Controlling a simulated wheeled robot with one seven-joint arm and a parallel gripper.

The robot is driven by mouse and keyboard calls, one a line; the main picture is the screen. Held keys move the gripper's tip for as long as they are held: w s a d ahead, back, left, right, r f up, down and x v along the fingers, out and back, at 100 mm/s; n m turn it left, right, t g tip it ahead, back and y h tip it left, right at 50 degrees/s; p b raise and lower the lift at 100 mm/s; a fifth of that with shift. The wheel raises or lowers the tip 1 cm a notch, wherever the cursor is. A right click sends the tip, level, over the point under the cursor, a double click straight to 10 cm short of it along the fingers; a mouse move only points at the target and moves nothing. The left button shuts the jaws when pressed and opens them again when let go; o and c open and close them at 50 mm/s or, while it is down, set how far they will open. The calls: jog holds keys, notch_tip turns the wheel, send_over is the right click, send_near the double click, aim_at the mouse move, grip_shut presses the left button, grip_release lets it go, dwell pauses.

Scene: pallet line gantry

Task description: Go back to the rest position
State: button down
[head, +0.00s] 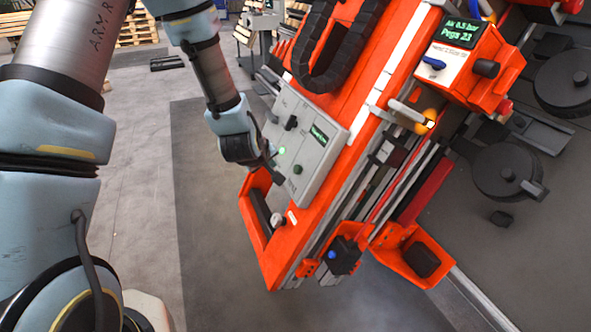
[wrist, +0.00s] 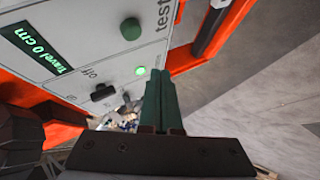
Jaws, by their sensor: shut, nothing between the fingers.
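My gripper (wrist: 160,76) is shut and empty, its green fingers together in front of the grey control panel (wrist: 85,45). In the head view my gripper (head: 272,160) is at the left side of the panel (head: 318,170). I cannot tell whether the fingertips touch it. A lit green lamp (wrist: 140,71) is just left of the fingertips in the wrist view. A black switch (wrist: 103,92) stands by the word "off". A dark green button (wrist: 130,28) is by the word "test". The display (wrist: 36,48) reads "Travel 0 cm".
The panel is on an orange machine frame (head: 345,95) with a black cable chain (head: 322,75). An orange box (head: 462,60) has a display reading "Pegs 23". Dark round parts (head: 505,170) stand at the right. Open floor (head: 140,180) lies left of the frame.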

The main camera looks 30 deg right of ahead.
dwell(0.4)
jog(key=a+r+m+g+y+p, duration=0.1)
jog(key=a+r+y+p, duration=0.15)
jog(key=a+r, duration=0.5)
jog(key=a+r+g+y+p, duration=0.1)
jog(key=a+r+p, duration=0.35)
jog(key=a, duration=0.55)
jog(key=s+a+r+g+p, duration=0.1)
jog(key=s+a+r, duration=0.2)
jog(key=a, duration=0.2)
jog(key=s+a+r+g+y+p, duration=0.1)
jog(key=s+a+r, duration=0.2)
jog(key=a, duration=0.3)
jog(key=s+a+r+m+g+y+p, duration=0.1)
jog(key=s+a+r+p, duration=0.1)
jog(key=s+a+r, duration=0.2)
jog(key=shift+a+r, duration=0.3)
jog(key=shift+a, duration=0.95)
jog(key=shift+y, duration=0.25)
